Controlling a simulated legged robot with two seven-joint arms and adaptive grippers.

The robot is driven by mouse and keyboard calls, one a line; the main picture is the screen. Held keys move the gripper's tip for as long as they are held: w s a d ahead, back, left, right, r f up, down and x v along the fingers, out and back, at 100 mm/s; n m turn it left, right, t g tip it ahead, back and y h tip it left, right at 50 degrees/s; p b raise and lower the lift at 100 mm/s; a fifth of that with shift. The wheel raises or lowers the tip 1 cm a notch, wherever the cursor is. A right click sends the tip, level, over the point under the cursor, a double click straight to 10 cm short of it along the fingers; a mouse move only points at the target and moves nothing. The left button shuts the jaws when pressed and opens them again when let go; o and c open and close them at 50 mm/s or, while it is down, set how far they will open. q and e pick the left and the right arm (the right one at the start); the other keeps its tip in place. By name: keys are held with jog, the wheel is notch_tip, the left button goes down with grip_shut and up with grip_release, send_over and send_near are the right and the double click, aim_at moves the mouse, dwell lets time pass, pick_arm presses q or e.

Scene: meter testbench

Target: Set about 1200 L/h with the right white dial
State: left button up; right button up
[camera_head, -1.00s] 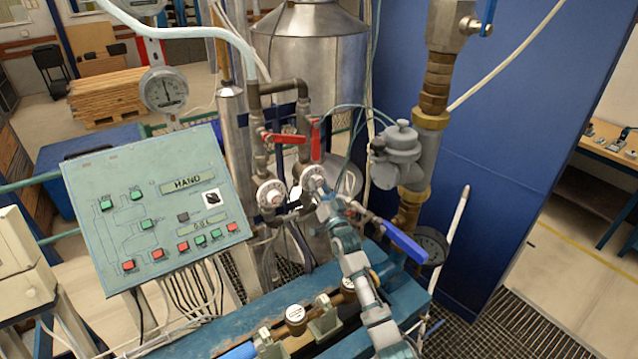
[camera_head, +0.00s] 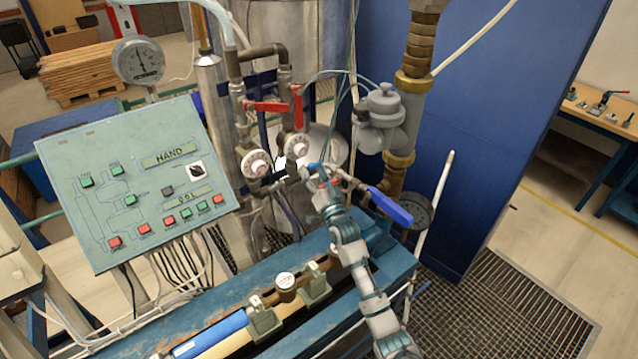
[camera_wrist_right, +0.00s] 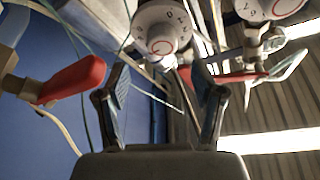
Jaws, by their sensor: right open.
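The right white dial (camera_head: 297,146) sits on the pipework below an upright red lever. It also shows in the wrist view (camera_wrist_right: 160,28), with numbers around its rim; its set value is too small to read. The left white dial (camera_head: 257,163) is beside it and partly shows in the wrist view (camera_wrist_right: 266,8). My right gripper (camera_head: 315,172) is just below and to the right of the right dial in the head view. In the wrist view its fingers (camera_wrist_right: 162,88) are open and empty, with the right dial beyond their tips, apart from them. My left gripper is out of view.
Red levers (camera_head: 266,106) sit above the dials. A blue-handled valve (camera_head: 390,206) is close to the right of my right gripper. The green control panel (camera_head: 135,185) stands left. A blue bench frame (camera_head: 215,300) with pipe fittings lies below.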

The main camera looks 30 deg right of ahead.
jog(key=v, duration=0.5)
jog(key=shift+d, duration=0.15)
jog(key=shift+s+f, duration=0.1)
jog(key=shift+f, duration=0.05)
